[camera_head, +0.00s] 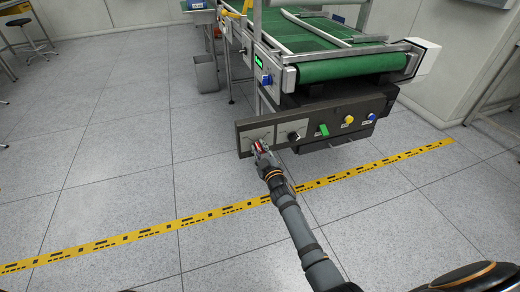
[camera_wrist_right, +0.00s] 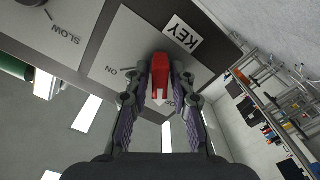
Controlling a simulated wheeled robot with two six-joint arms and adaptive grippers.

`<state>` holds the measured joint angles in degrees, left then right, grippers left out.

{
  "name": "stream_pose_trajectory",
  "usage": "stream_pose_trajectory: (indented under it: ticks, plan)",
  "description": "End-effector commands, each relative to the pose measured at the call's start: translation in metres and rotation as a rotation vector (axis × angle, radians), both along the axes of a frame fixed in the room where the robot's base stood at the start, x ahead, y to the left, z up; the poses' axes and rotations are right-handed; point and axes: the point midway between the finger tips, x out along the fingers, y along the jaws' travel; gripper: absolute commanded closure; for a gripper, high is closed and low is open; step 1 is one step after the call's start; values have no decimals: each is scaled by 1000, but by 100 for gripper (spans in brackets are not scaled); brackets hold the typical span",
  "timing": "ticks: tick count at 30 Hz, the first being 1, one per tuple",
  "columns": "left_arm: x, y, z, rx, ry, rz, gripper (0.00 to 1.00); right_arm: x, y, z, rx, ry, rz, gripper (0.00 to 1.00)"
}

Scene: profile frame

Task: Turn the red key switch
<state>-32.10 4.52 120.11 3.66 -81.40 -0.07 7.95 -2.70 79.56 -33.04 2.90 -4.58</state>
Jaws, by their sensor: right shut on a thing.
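The red key switch (camera_wrist_right: 160,72) sits on a grey plate (camera_wrist_right: 112,62) with a "KEY" label (camera_wrist_right: 181,36) and an "ON" mark. In the head view the red key (camera_head: 257,147) shows at the left end of the dark control panel (camera_head: 245,126). My right gripper (camera_head: 261,152) reaches the panel from below. In the right wrist view its two fingers (camera_wrist_right: 158,95) are closed on either side of the red key. My left gripper is not in view.
A green conveyor (camera_head: 350,67) stands above. The floor at left is clear.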

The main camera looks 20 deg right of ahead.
Motion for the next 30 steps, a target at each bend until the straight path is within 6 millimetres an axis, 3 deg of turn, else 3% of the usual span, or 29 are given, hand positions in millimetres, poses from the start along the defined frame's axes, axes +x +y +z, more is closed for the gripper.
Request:
stream_pose_trajectory:
  ticks: [12, 28, 29, 30]
  plan:
    - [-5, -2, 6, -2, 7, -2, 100, -1, 1, -2, -171, -4, 0, 100]
    - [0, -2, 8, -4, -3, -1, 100, -1, 1, -2, -192, -4, 0, 100]
    - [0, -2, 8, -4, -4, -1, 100, -1, 1, -2, -192, -4, 0, 75]
    - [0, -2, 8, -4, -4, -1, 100, -1, 1, -2, -192, -4, 0, 70]
